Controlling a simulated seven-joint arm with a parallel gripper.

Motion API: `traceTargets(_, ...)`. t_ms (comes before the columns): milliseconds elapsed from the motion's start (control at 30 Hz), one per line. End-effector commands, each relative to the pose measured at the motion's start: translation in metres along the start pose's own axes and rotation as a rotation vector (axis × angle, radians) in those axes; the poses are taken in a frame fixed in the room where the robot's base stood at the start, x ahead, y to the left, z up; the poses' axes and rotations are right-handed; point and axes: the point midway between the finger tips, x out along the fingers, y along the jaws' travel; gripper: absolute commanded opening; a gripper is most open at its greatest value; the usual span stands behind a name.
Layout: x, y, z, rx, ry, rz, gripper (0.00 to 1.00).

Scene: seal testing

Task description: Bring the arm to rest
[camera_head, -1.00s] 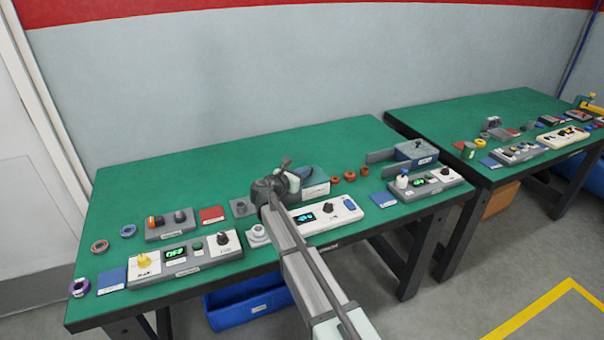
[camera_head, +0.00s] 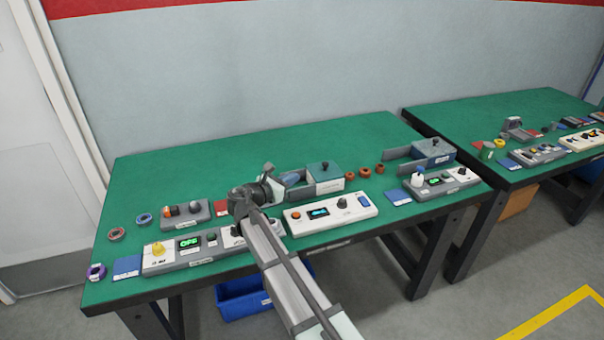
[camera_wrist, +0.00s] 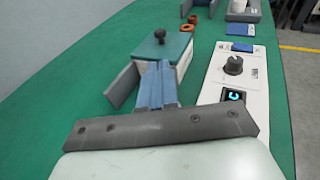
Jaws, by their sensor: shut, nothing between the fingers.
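My gripper (camera_head: 291,178) is over the middle of the green table (camera_head: 240,150), shut and empty. Its blue fingers (camera_wrist: 157,86) lie together in the wrist view. They point toward a white box with a green lid and a black knob (camera_head: 324,168), which also shows in the wrist view (camera_wrist: 165,48). Whether the fingers touch the box cannot be told. My wrist hides part of the table and the right end of the left control panel.
A white panel with a knob and blue display (camera_head: 330,212) sits right of my arm. A panel with a green display (camera_head: 190,243) stands at left. Orange rings (camera_head: 364,172) lie right of the box. A blue bin (camera_head: 245,302) is below. The table's back strip is clear.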

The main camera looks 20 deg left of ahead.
Motion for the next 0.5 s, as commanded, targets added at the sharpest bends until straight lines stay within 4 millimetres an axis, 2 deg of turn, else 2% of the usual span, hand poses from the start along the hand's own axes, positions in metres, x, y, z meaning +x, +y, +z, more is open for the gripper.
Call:
traceTargets(267, -0.006, -0.005, -0.002, -0.007, 0.003, -0.001, 0.0)
traceTargets(367, -0.011, -0.023, -0.011, -0.033, 0.015, -0.007, 0.0)
traceTargets(500, -0.024, -0.065, -0.032, -0.107, 0.045, -0.021, 0.0)
